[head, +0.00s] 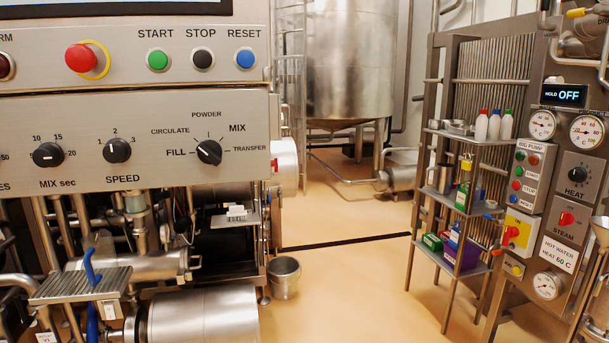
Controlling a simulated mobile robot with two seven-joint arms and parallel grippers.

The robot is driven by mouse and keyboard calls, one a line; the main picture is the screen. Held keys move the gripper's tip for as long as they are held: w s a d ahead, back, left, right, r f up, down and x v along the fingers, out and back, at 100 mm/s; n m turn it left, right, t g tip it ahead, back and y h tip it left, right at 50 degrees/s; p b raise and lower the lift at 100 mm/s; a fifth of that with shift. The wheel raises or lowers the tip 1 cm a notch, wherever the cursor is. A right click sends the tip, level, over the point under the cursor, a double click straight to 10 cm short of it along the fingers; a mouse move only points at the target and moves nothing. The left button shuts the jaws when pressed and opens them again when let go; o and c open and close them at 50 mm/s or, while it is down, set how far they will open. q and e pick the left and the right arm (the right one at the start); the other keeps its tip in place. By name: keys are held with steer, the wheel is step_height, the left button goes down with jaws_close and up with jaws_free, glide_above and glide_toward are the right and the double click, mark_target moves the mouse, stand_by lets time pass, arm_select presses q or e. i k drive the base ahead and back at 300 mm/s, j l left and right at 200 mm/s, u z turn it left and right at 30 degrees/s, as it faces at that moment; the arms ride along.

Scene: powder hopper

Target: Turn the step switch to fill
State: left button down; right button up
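The step switch (209,152) is a black rotary knob on the right part of the grey control panel (80,115). Labels ring it: FILL at left, CIRCULATE at upper left, POWDER at top, MIX at upper right and TRANSFER at right. The knob looks turned at a slant, but its pointer is too small to tell which label it marks. Neither of my grippers shows in the head view, and nothing covers the switch.
Speed knob (117,150), mix knob (48,155) and red emergency button (81,58) share the console. A bucket (285,277) stands on the floor. A shelf rack (462,190) stands right; the middle floor is open.

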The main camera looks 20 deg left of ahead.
mark_target(208, 151)
steer(key=u, duration=1.45)
